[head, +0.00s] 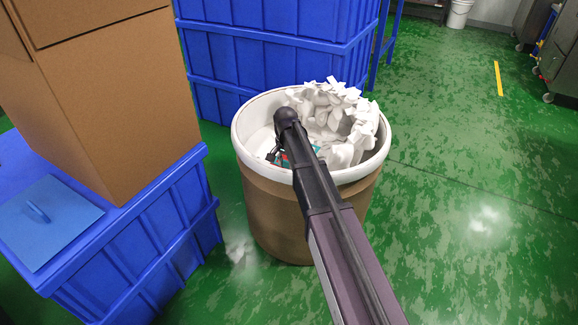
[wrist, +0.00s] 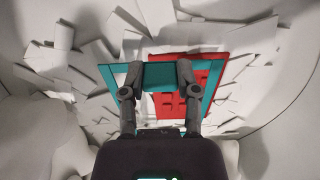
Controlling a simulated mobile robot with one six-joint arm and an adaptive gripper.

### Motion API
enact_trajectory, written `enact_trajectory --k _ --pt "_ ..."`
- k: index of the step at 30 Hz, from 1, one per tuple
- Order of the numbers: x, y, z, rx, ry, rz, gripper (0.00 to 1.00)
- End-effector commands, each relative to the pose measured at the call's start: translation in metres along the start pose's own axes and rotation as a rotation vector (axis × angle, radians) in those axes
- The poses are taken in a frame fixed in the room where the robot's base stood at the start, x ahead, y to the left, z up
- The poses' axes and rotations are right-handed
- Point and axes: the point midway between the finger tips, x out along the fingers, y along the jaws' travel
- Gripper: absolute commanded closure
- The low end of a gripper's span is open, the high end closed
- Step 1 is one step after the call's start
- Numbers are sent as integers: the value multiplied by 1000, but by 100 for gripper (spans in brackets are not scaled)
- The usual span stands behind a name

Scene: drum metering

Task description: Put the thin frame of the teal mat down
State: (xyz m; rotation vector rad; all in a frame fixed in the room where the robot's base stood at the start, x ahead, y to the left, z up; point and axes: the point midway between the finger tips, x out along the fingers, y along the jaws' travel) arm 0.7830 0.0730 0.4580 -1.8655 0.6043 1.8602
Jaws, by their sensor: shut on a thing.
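My gripper (wrist: 158,68) is inside the drum, its two fingers shut on a teal block-like part (wrist: 160,77) of the teal mat. The mat's thin teal frame (wrist: 106,76) spreads out on both sides behind the fingers. A red slotted piece (wrist: 205,72) shows within or against the frame on the right; I cannot tell how they join. In the head view a little teal (head: 281,158) shows beside my arm inside the drum. My arm hides most of the mat there. I cannot tell whether the frame touches the white pieces.
The open drum (head: 262,205) has a pale rim and holds white scrap pieces (head: 335,110), heaped at its far right side. A blue crate (head: 150,245) with a cardboard box (head: 120,110) and a blue lid (head: 45,222) stands left. Stacked blue crates (head: 270,55) stand behind. Green floor is clear at right.

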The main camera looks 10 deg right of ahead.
Motion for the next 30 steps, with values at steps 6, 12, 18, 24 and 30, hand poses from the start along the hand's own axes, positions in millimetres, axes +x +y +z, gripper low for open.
enact_trajectory --k 6,12,18,24,30 --pt "0 0 0 0 0 0 93" --pt "3 0 0 0 0 0 93" --pt "8 0 0 0 0 0 93" --pt "12 0 0 0 0 0 93" --pt "12 0 0 0 0 0 53"
